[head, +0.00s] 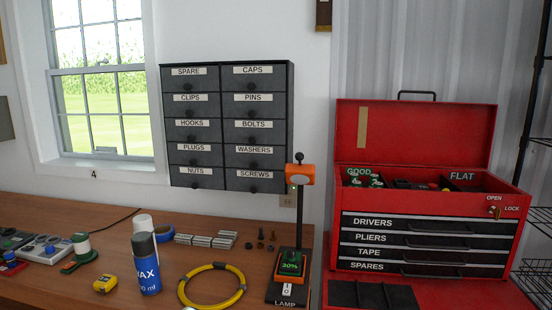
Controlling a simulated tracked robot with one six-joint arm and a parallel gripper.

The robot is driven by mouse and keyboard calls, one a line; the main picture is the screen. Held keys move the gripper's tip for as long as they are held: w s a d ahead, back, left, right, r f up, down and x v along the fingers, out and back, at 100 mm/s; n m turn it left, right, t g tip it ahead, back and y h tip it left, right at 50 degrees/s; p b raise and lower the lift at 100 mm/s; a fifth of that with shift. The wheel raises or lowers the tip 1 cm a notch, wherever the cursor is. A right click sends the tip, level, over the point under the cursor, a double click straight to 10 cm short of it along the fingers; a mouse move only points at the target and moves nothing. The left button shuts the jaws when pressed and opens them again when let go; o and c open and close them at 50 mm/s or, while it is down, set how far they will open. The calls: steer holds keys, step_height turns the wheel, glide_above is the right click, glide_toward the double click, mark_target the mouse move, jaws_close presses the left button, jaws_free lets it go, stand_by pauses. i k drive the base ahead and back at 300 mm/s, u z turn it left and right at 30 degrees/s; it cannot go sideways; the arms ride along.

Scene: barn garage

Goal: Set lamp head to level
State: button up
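The lamp (285,291) stands at the right end of the wooden workbench, with a black base marked LAMP. A dark upright post (299,220) rises from it and carries the orange lamp head (301,170). The head has a pale front face and a small green spot at its left. Its top edge looks near horizontal, but its exact tilt is too small to tell. A dark knob (299,157) sits above the head. An orange block with a green display reading 20% (289,265) is on the base, with a small white switch (286,288) below it. My gripper is not in view.
A drawer cabinet (227,126) hangs behind. Little bench is free around the base.

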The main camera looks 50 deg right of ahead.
mark_target(299, 174)
steer(key=u, duration=0.75)
steer(key=k, duration=1.15)
steer(key=z, duration=1)
steer(key=i, duration=1)
steer(key=z, duration=0.05)
